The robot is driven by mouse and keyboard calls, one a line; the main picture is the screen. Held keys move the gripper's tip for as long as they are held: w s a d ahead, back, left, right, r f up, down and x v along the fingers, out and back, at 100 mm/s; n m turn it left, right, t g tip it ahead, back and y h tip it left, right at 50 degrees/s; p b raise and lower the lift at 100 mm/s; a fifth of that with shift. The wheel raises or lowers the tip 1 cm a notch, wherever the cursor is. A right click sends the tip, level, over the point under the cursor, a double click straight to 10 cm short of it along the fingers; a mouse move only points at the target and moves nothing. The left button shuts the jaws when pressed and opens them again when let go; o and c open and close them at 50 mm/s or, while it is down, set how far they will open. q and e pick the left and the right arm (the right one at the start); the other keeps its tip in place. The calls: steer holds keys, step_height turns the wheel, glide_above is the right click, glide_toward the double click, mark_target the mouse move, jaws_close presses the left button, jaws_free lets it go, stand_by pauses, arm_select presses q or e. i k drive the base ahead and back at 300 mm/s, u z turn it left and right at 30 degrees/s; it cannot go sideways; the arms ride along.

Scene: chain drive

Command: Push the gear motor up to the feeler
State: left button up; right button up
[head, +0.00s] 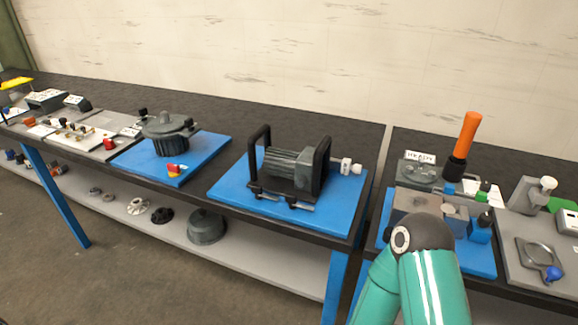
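A grey ribbed motor unit (292,167) sits between two black upright handles on a blue mat (229,186) in the middle of the bench. It looks most like the gear motor, but I cannot be sure. A small white and grey part (346,166) stands just right of the right handle. I cannot tell whether it is the feeler. A teal arm link of mine with a dark joint rises at the lower right. It covers part of the right-hand station. Neither of my grippers shows in the head view.
A finned dark housing (167,134) stands on another blue mat at the left. An orange-handled tool (466,136) stands upright at the right station. A clamp-like grey part (528,195) is farther right. A grey shelf (270,259) below holds several parts.

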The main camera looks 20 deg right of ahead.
mark_target(305, 175)
steer(key=z, duration=0.05)
steer(key=k, duration=0.55)
steer(key=u, duration=0.5)
steer(key=i, duration=1.6)
steer(key=z, duration=0.75)
